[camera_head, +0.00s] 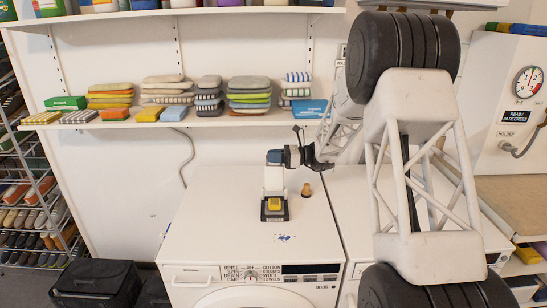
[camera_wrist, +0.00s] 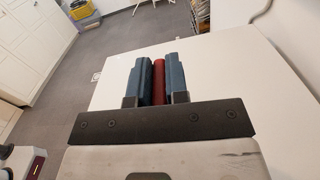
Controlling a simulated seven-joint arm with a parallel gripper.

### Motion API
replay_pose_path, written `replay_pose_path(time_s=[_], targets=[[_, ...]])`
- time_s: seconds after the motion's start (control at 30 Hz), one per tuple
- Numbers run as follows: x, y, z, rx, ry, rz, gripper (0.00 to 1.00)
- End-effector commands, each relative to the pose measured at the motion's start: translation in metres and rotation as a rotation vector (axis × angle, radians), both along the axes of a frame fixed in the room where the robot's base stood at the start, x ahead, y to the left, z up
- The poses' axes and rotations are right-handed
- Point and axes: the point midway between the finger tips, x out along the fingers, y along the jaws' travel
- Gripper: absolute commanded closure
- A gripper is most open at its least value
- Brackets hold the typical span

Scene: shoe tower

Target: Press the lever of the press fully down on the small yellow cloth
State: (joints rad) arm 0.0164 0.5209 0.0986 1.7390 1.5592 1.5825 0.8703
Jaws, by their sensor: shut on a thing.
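The press (camera_head: 273,181) stands upright on top of the white washing machine, with a white body and a dark base. The small yellow cloth (camera_head: 274,204) lies on its base at the front. My gripper (camera_head: 274,157) reaches in from the right at the top of the press. In the wrist view its blue fingers (camera_wrist: 159,80) are shut on a narrow red piece (camera_wrist: 158,72), which looks like the lever's handle. The rest of the lever is hidden, and its height above the cloth cannot be told.
A small wooden knob-like piece (camera_head: 306,190) stands right of the press on the washing machine (camera_head: 215,235). Folded cloths in stacks (camera_head: 249,92) fill the wall shelf behind. The machine top left and front of the press is mostly clear.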

Motion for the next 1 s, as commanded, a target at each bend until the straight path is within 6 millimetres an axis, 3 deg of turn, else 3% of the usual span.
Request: replay_pose_path(time_s=[0.47, 1.0], targets=[[-0.012, 0.000, 0.000, 0.000, -0.079, 0.000, 1.00], [-0.066, 0.000, -0.010, 0.000, -0.473, 0.000, 1.00]])
